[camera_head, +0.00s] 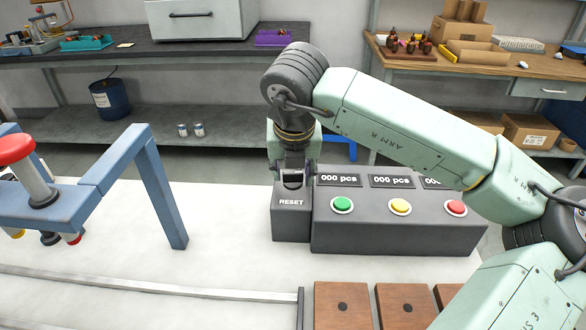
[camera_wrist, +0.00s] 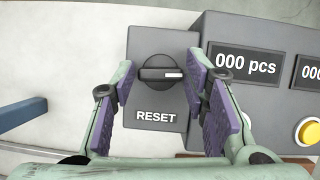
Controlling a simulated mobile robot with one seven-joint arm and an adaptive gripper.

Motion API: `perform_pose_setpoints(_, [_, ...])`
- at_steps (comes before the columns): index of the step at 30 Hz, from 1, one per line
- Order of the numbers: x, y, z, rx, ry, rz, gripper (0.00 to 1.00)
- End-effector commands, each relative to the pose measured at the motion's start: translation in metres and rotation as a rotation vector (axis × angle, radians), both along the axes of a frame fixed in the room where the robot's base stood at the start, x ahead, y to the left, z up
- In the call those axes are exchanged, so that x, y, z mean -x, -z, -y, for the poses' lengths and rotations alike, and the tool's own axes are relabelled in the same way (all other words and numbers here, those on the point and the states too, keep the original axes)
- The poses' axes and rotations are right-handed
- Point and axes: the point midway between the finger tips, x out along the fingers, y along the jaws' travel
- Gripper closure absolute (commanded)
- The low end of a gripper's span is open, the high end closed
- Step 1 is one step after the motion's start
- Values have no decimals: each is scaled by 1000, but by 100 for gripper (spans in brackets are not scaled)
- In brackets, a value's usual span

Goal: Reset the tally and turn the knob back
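The RESET box (camera_head: 291,218) stands on the white table at the left end of the counter box (camera_head: 390,235). In the wrist view the black knob (camera_wrist: 155,75) sits on the RESET box (camera_wrist: 150,117), its white mark pointing right. My gripper (camera_wrist: 160,82) is open, with one purple-padded finger on each side of the knob and visible gaps. In the head view my gripper (camera_head: 293,170) is above the RESET box and largely covers the knob. The left display (camera_head: 339,180) and the middle display (camera_head: 391,181) read 000 pcs. My arm partly covers the right display (camera_head: 434,183).
Green (camera_head: 342,204), yellow (camera_head: 400,206) and red (camera_head: 455,207) buttons are on the counter box. A blue frame (camera_head: 150,180) stands to the left. Wooden blocks (camera_head: 343,307) lie in front. The white table (camera_head: 235,240) is clear between the frame and RESET box.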

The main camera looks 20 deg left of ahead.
Motion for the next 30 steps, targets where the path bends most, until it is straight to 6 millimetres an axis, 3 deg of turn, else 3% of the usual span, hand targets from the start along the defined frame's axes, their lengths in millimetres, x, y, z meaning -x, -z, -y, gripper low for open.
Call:
perform_pose_setpoints(14, [0,0,0,0,0,0,93])
perform_pose_setpoints(23, [0,1,0,-1,-35,2,93])
perform_pose_setpoints(30, [-1,4,1,-2,-165,1,93])
